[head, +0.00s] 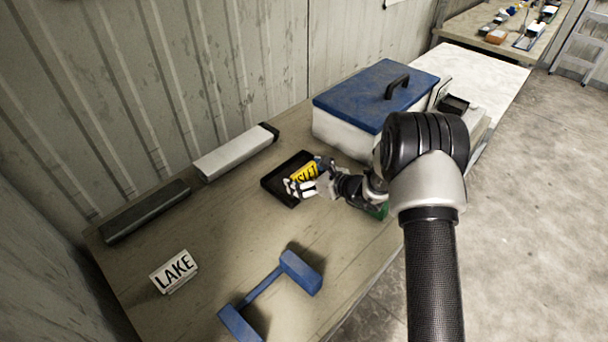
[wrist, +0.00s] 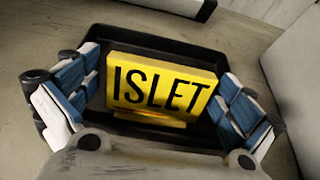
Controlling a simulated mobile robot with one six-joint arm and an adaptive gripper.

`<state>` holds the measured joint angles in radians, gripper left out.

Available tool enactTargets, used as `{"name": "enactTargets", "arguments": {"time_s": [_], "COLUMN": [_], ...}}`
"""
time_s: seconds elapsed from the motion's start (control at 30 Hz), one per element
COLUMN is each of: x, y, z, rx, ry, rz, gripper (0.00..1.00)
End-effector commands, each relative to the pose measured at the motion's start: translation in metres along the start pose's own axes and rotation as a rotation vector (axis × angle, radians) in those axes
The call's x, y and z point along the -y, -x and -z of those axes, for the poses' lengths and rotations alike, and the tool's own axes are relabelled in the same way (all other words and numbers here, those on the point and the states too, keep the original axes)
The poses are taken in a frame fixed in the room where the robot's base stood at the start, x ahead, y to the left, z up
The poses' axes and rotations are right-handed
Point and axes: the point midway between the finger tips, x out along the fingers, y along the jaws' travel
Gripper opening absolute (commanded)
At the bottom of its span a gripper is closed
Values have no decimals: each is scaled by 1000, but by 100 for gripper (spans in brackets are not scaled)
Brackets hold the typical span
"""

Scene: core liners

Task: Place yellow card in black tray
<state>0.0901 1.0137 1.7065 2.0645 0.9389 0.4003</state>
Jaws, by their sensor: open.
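The yellow card (wrist: 163,87), lettered ISLET, stands upright inside the black tray (wrist: 205,52) in the wrist view. In the head view the card (head: 304,174) shows at the black tray (head: 270,184), partly covered by my gripper (head: 306,184). In the wrist view my gripper (wrist: 155,105) has one finger on each side of the card.
A white cooler with a blue lid (head: 372,97) stands close behind the tray. A LAKE card (head: 174,271), a blue two-ended stand (head: 265,295), a silver bar (head: 235,153) and a dark bar (head: 145,211) lie on the wooden table (head: 225,230). The table's middle is clear.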

Motion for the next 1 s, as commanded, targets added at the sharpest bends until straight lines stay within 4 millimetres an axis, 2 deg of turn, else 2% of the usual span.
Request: {"name": "enactTargets", "arguments": {"time_s": [0.1,0.17,0.5,0.63,0.8,0.93,1.0], "x": [0,1,1,1,0,0,-4], "y": [2,10,83,105,119,122,123], "z": [-5,-4,-5,-5,-4,-4,-10], "rx": [0,-1,0,1,0,0,1], "ry": [0,-2,-4,-2,0,2,24], "rz": [0,2,3,3,1,-1,-14], "gripper": [100,100,100,100,100,100,100]}}
